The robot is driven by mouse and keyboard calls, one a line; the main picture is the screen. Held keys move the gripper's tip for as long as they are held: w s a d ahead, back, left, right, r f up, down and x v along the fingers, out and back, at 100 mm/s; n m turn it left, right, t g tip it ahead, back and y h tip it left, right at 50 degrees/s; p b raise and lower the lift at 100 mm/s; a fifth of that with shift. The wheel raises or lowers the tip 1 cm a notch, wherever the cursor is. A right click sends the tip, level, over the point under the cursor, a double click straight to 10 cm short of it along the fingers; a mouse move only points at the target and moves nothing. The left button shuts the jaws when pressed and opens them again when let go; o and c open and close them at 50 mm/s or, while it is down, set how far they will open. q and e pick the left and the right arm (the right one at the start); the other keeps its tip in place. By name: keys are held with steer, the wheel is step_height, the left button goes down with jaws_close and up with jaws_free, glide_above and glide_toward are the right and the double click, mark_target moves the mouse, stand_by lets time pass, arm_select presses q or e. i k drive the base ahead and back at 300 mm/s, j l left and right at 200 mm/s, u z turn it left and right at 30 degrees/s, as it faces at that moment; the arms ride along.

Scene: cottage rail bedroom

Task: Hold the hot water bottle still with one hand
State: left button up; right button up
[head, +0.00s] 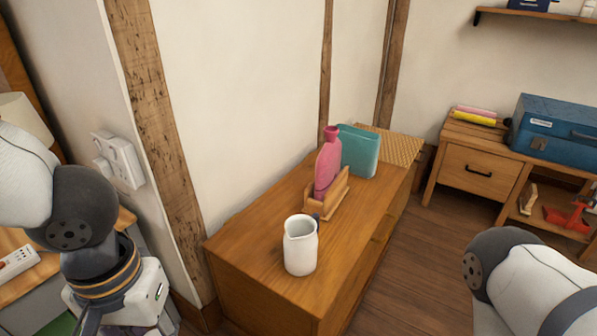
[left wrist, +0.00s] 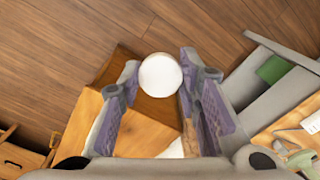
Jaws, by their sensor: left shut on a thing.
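The pink hot water bottle (head: 328,167) stands upright in a small wooden rack (head: 341,195) on the low wooden dresser (head: 255,240). No gripper is at it in the head view. In the head view my left arm is at the far left, well away from the bottle, with its fingers out of frame. In the left wrist view my left gripper (left wrist: 160,80) is shut on a round white thing (left wrist: 160,74), seen end on between the fingertips; I cannot tell what it is. My right arm shows at the lower right, its gripper out of frame.
A white jug (head: 300,245) stands in front of the rack. A teal upright thing (head: 359,151) and a woven mat (head: 398,148) are behind it. A blue case (head: 550,128) sits on a cabinet at right. The dresser's near left top is clear.

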mark_target(327, 162)
steer(key=i+j+z, duration=0.1)
steer(key=j+z, duration=0.2)
steer(key=j, duration=0.85)
steer(key=j+z, duration=0.3)
steer(key=j, duration=0.8)
